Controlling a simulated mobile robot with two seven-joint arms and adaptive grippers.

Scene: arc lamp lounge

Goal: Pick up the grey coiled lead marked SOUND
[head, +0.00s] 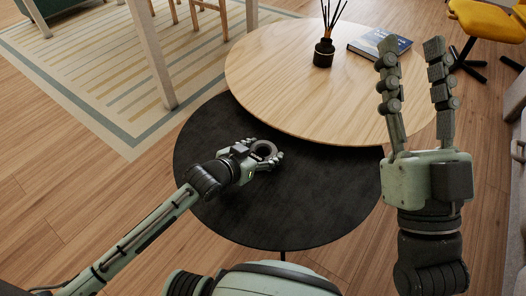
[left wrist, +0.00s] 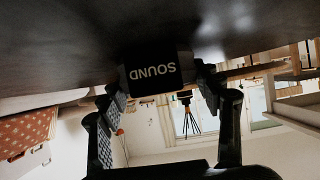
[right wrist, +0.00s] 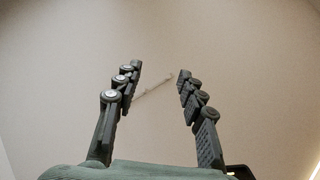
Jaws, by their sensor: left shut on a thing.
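Whether the lead touches the tabletop is hard to tell. My right gripper (head: 411,50) is raised at the right, open and empty; its spread fingers also show in the right wrist view (right wrist: 158,75).
The black round table (head: 310,205) is otherwise bare. A higher, pale wooden round table (head: 275,70) overlaps behind it, bearing a reed diffuser (head: 323,52) and a book (head: 378,42). A yellow chair (head: 490,20) stands at the far right. Table legs stand on the rug (head: 90,75).

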